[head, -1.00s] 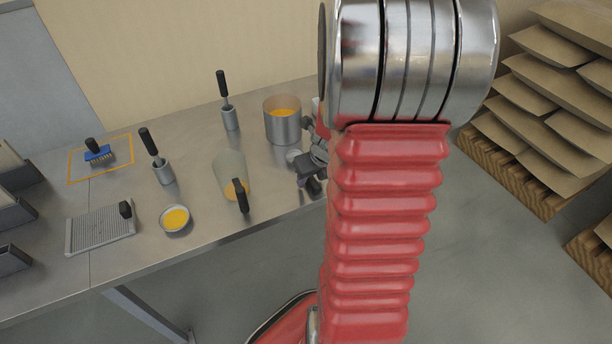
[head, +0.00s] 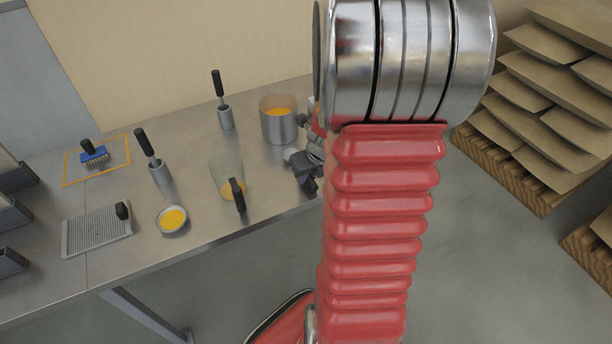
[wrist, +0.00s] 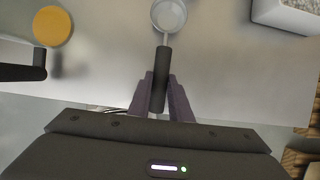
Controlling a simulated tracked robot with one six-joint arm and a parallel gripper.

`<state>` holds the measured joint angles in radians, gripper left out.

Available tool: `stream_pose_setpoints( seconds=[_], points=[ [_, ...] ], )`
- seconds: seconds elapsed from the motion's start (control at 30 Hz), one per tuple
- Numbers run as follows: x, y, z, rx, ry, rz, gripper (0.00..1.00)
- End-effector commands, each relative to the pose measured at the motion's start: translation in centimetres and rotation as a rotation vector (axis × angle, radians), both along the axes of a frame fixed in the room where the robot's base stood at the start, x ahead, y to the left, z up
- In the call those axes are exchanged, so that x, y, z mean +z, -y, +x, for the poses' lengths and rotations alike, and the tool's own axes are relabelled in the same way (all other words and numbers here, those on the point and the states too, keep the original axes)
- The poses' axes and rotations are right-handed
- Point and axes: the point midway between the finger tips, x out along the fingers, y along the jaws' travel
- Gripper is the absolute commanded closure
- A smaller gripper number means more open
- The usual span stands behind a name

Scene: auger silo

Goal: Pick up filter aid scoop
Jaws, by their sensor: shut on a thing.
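The scoop, with a black handle (wrist: 161,72) and a small pale round bowl (wrist: 169,14), points away from me in the wrist view. My gripper (wrist: 160,80) is shut on the handle, with one finger on each side of it. In the head view my gripper (head: 307,168) is at the right part of the bench, largely hidden behind my red arm. The scoop is hard to make out there. I cannot tell whether it touches the bench top.
The steel bench (head: 110,190) holds a tapered jug (head: 226,172) with yellow contents, a metal pot (head: 279,122), a small yellow-filled dish (head: 172,220) and a blue brush (head: 94,155). A white tub (wrist: 288,14) of pale grains is at upper right. Stacked sacks (head: 545,95) stand right.

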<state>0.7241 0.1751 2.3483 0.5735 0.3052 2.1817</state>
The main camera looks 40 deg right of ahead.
Motion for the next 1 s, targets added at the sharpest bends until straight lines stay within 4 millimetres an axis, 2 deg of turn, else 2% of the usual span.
stream_pose_setpoints(
  seconds=[0.17, 0.63, 0.8, 1.0],
  points=[
    [1.7, 0.1, 0.1, 0.001, 0.003, -0.003, 1.0],
    [8.7, 0.0, 0.1, 0.001, 0.002, -0.002, 1.0],
    [9.6, 0.0, 0.0, 0.001, 0.0, -0.001, 1.0],
    [9.7, 0.0, 0.0, 0.001, -0.001, -0.001, 1.0]
  ],
)
